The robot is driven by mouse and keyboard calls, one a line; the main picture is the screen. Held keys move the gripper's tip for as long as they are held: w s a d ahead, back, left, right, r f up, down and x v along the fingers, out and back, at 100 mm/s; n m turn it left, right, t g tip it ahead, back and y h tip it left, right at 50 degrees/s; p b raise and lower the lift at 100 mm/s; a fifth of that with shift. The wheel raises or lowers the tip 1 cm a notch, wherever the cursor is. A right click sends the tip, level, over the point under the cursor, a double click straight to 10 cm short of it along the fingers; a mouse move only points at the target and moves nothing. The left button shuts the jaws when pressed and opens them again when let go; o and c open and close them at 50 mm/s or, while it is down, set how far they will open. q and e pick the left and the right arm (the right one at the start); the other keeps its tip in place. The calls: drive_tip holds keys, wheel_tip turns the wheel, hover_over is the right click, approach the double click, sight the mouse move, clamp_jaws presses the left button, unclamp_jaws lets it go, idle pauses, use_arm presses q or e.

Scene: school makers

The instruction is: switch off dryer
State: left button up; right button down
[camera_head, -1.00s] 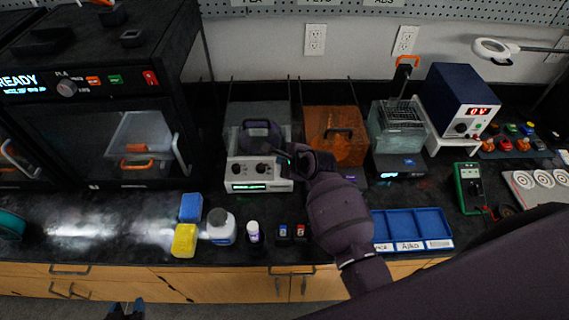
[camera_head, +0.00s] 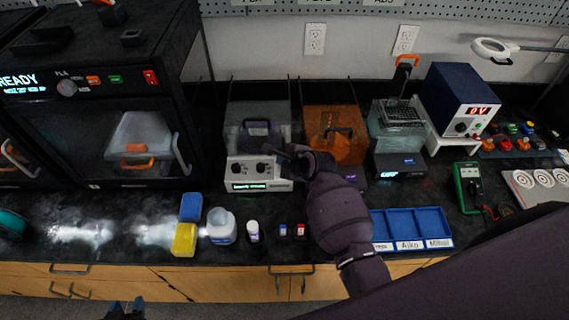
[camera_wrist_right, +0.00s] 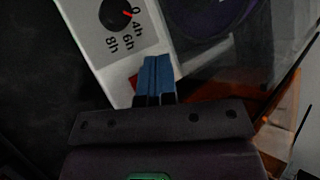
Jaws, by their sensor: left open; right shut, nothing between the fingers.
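The dryer (camera_head: 258,170) stands at the back of the bench. It has a white front panel with two dark knobs, a green lit display (camera_head: 258,187) and a clear hood over a purple spool (camera_head: 262,134). My right gripper (camera_head: 287,152) is at the panel's upper right corner. In the right wrist view my shut, empty gripper (camera_wrist_right: 155,62) is over the panel's edge, beside a partly hidden red switch (camera_wrist_right: 133,80). Contact cannot be told. The timer knob (camera_wrist_right: 116,14) has its red mark towards 0. My left gripper (camera_head: 125,308) is open at the bottom edge, away from the bench.
An orange-hooded box (camera_head: 340,120) stands right of the dryer. A black printer (camera_head: 90,110) is to the left. A blue tray (camera_head: 408,222) lies right of my right forearm.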

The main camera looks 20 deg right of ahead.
drive_tip(key=shift+r, duration=0.1)
idle(0.3)
drive_tip(key=shift+r+p, duration=0.55)
drive_tip(key=shift+r, duration=0.05)
drive_tip(key=shift+s+a+r, duration=0.1)
drive_tip(key=shift+s+r, duration=0.1)
drive_tip(key=shift+r, duration=1.05)
drive_tip(key=shift+s+a+r, duration=0.1)
drive_tip(key=shift+s+r, duration=0.05)
drive_tip(key=shift+r, duration=1.1)
drive_tip(key=shift+d, duration=0.1)
